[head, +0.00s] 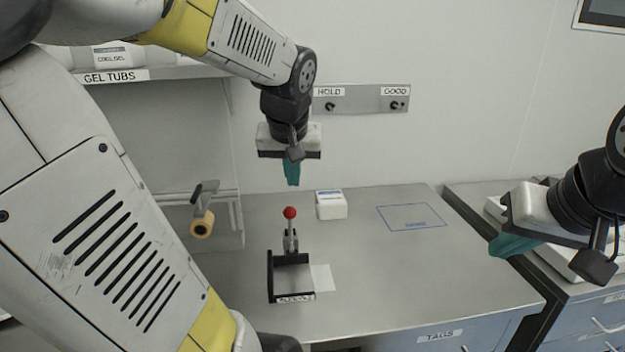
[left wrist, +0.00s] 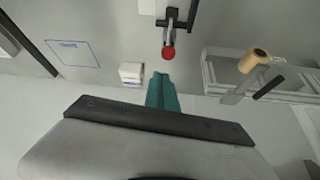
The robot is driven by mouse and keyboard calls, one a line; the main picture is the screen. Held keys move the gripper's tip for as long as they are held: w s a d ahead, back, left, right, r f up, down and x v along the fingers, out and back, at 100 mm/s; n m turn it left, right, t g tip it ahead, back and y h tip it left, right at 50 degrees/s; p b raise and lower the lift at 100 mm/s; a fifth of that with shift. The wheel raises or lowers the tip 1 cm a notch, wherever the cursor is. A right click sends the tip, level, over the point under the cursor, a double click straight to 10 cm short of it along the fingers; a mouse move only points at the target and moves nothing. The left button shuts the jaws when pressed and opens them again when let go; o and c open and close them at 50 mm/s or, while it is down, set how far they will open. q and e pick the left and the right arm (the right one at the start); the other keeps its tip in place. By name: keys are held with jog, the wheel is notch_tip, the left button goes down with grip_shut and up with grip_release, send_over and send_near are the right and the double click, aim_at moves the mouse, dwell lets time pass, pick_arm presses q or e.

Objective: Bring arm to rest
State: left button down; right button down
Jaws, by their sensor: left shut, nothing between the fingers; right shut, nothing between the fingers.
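My left gripper (head: 292,173) hangs above the back of the steel table, with its teal fingers pointing down. It is shut and empty. Its fingers (left wrist: 162,92) also show in the left wrist view. My right gripper (head: 513,246) is at the right, over the gap by the table's right edge. Its teal fingers point left and it is shut and empty. Below my left gripper stands a black press fixture (head: 291,273) with a red ball-topped lever (head: 289,213). The lever also shows in the left wrist view (left wrist: 168,52). The fingers are apart from it.
A small white tub (head: 331,205) stands on the table (head: 390,270), left of a blue outlined square (head: 411,217). A tape roll (head: 202,225) hangs on a rack at left. A shelf labelled GEL TUBS (head: 115,76) and a HOLD/GOOD panel (head: 360,98) are on the wall.

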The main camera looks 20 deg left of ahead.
pick_arm(q)
jog(key=shift+s+d+r, duration=0.1)
jog(key=shift+s+r, duration=0.1)
dwell(0.3)
jog(key=s+d+f+m+h, duration=0.1)
jog(key=s+d+m+h, duration=0.2)
jog(key=s+d, duration=0.5)
jog(key=shift+s+d+f+m+t+h, duration=0.2)
jog(key=shift+s+m+t+h, duration=0.25)
jog(key=shift+s, duration=0.7)
